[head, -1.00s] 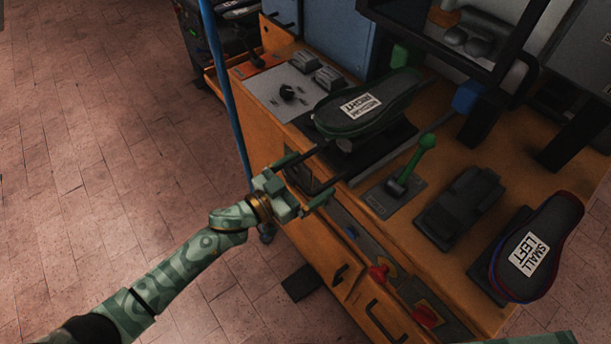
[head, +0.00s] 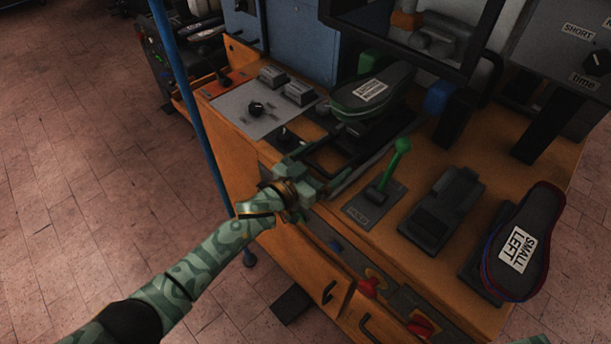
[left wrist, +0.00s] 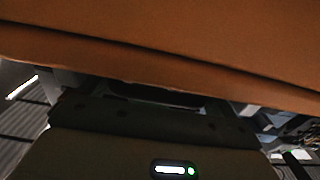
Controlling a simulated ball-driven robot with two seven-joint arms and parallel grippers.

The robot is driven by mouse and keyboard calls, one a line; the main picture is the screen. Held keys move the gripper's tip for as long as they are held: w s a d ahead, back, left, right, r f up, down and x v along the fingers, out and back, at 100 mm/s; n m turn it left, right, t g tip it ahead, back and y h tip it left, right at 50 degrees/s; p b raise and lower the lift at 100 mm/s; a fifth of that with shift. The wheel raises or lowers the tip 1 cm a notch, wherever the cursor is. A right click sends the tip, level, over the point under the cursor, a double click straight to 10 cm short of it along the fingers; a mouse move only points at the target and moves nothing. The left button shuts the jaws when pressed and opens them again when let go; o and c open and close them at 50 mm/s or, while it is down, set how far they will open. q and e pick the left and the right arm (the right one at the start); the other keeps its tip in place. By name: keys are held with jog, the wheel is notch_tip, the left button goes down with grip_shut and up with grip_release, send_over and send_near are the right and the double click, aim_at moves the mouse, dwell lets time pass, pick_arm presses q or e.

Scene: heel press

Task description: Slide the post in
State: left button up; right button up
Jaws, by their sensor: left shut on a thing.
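The post carries a dark shoe sole form (head: 376,90) with a white label, on a dark carriage on the left part of the orange bench. A dark handle frame (head: 332,158) reaches from the carriage toward the bench's front edge. My left gripper (head: 318,168) is shut on this handle at the front edge. The fingers hide part of the handle. In the left wrist view, an orange surface (left wrist: 170,45) fills the top, and the grip itself is not clear.
A green-knobbed lever (head: 401,146) stands just right of the handle. A control panel (head: 258,108) with a knob lies to the left. A "SMALL LEFT" sole form (head: 530,225) sits at the right. A dark frame (head: 400,50) stands behind. A blue pole (head: 190,105) rises at left.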

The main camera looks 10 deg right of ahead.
pick_arm(q)
jog(key=shift+d, duration=0.1)
jog(key=o, duration=1.1)
jog(key=shift+c, duration=0.2)
jog(key=shift+s, duration=0.1)
jog(key=shift+s+a+p, duration=0.1)
jog(key=shift+a+p, duration=0.2)
jog(key=p+v, duration=0.4)
jog(key=v, duration=1.1)
jog(key=shift+s+a, duration=0.2)
jog(key=shift+s, duration=0.05)
